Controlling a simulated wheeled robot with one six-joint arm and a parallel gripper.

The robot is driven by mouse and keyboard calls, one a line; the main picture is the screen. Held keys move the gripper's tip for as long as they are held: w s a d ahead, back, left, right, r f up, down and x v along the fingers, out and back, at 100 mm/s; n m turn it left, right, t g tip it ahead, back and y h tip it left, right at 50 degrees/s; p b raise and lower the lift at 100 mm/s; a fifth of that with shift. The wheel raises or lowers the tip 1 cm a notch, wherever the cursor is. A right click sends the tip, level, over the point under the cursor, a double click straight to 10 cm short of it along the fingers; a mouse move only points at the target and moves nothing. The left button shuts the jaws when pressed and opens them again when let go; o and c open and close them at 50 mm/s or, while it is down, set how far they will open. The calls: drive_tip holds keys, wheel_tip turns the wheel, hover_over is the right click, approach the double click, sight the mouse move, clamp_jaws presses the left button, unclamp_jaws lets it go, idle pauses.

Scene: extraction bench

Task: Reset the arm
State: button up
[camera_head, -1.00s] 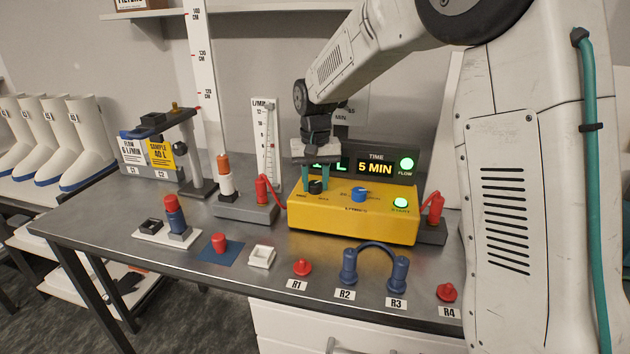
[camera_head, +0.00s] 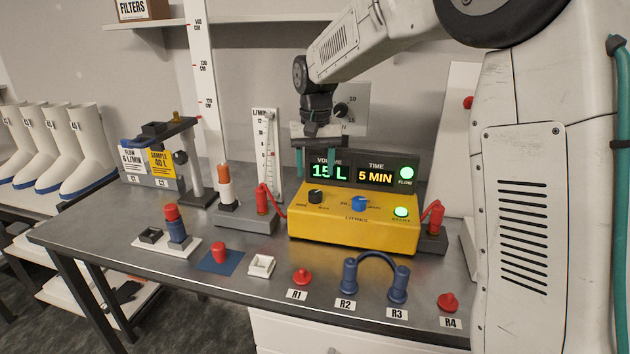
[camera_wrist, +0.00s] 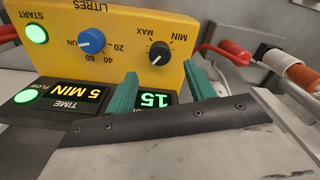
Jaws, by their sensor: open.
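My gripper (camera_head: 316,162) is open and empty, with its green fingers hanging in front of the dark display of the yellow control box (camera_head: 352,228). The fingers are above the box's black knob (camera_head: 316,197) and apart from it. The display reads 15 L and 5 MIN (camera_head: 375,176). The box also has a blue knob (camera_head: 359,203) and a lit green START button (camera_head: 401,212). In the wrist view, the open fingers (camera_wrist: 160,92) straddle part of the lit 15, and the black knob (camera_wrist: 160,53) lies beyond them, clear of both fingers.
In front are a blue U-shaped tube (camera_head: 376,262), red caps (camera_head: 302,277) and a white square holder (camera_head: 261,266). The bench's front left is partly clear.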

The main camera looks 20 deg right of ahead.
drive_tip(key=shift+r, duration=0.65)
drive_tip(key=shift+n+g, duration=0.4)
drive_tip(key=shift+n, duration=0.1)
drive_tip(key=s+f, duration=0.1)
drive_tip(key=s, duration=0.1)
drive_tip(key=s+f, duration=0.1)
drive_tip(key=s, duration=0.1)
drive_tip(key=shift+d+f, duration=0.1)
drive_tip(key=shift+f, duration=0.05)
drive_tip(key=s+d+r+n+t, duration=0.1)
drive_tip(key=s+d+t, duration=0.1)
drive_tip(key=s, duration=3.1)
drive_tip(key=shift+s+d+r+n, duration=0.2)
drive_tip(key=shift+r+n, duration=0.1)
drive_tip(key=shift+r, duration=0.1)
